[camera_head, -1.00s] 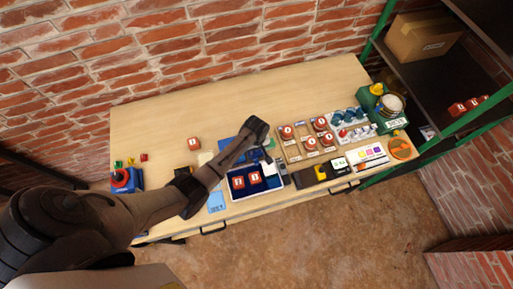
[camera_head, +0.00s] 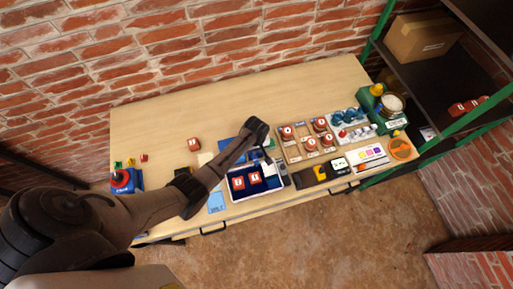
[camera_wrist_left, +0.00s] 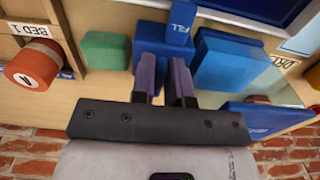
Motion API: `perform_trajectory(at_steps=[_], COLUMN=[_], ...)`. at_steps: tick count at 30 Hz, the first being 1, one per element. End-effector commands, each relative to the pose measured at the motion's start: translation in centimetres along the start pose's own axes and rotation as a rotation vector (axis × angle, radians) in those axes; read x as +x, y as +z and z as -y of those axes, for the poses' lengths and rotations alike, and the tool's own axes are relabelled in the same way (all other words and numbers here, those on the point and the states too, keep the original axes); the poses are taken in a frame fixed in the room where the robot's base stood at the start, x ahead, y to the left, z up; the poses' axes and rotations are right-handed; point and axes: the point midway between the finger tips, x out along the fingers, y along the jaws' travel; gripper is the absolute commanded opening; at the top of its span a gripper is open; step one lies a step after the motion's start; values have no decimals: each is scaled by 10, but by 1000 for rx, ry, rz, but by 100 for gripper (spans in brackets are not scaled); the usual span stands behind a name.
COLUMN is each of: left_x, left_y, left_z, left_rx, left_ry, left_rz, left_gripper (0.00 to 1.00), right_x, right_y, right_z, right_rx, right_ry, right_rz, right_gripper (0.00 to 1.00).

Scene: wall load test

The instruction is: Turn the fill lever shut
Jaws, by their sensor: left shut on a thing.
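The fill lever (camera_wrist_left: 180,22) is a blue piece marked "FILL" at the top middle of the left wrist view. My left gripper (camera_wrist_left: 165,65) has its two dark purple fingers close together at the lever's lower end, shut on it. The fingers partly hide where they meet the lever. My right gripper is not in view.
A green block (camera_wrist_left: 105,50) and a blue block (camera_wrist_left: 225,62) flank the fingers. The blue tray (camera_head: 233,197) holds red blocks. A wooden rack (camera_head: 294,157) stands to its right. The back of the table (camera_head: 270,98) is clear.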

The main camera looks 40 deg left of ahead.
Motion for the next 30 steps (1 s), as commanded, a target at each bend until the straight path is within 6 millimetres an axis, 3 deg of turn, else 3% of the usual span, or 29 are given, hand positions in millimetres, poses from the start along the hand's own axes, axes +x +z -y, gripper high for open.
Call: perform_trajectory(at_steps=[11,30], left_x=[-4,-2], left_y=[-1,-6], left_z=[4,12], left_rx=[173,777], left_ry=[-3,-2], left_rz=[0,0], left_gripper=[0,0], right_x=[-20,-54], right_y=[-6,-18], right_z=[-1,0], right_rx=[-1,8], right_ry=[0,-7], right_rz=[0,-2], right_gripper=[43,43])
